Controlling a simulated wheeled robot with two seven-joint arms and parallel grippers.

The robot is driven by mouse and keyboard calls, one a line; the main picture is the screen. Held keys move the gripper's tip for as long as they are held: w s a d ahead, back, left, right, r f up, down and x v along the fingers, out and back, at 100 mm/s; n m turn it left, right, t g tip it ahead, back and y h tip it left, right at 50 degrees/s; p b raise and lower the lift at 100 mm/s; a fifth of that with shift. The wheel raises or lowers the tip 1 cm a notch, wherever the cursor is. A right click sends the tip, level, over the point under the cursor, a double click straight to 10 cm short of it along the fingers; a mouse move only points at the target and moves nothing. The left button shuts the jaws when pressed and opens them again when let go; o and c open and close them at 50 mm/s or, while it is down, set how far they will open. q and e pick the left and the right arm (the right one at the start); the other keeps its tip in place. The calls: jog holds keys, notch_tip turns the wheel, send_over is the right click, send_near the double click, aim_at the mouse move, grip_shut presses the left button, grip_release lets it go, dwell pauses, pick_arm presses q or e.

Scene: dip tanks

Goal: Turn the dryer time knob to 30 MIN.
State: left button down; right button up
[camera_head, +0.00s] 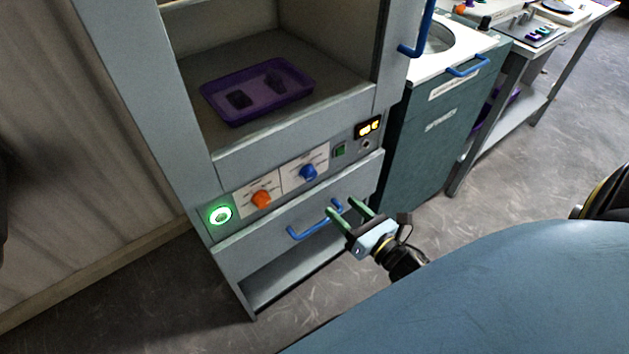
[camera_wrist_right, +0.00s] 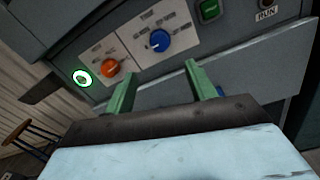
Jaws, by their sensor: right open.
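The dryer's grey control panel (camera_head: 233,200) carries an orange knob (camera_head: 262,199) and, to its right, a blue knob (camera_head: 308,172), each on a white label plate. The print is too small to read, so I cannot tell which is the time knob or its setting. The right wrist view also shows the orange knob (camera_wrist_right: 109,67) and the blue knob (camera_wrist_right: 158,40). My right gripper (camera_head: 341,205) has green fingers, open and empty, below and right of the blue knob in the head view. In the right wrist view its fingertips (camera_wrist_right: 159,72) are apart, below the blue knob. My left gripper is out of view.
A blue drawer handle (camera_head: 315,220) lies beside my right fingers. A green-ringed button (camera_head: 220,214), green switch (camera_head: 340,150) and lit display (camera_head: 369,128) share the panel. A purple tray (camera_head: 258,92) sits inside the dryer. A teal tank cabinet (camera_head: 440,130) stands to the right.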

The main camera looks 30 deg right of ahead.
aim_at(312, 178)
jog(key=w, duration=0.4)
jog(key=w+a, duration=0.1)
jog(key=w, duration=0.6)
jog(key=shift+w+a+b, duration=0.15)
jog(key=shift+w+b, duration=0.2)
jog(key=shift+w, duration=0.05)
jog(key=c, duration=1)
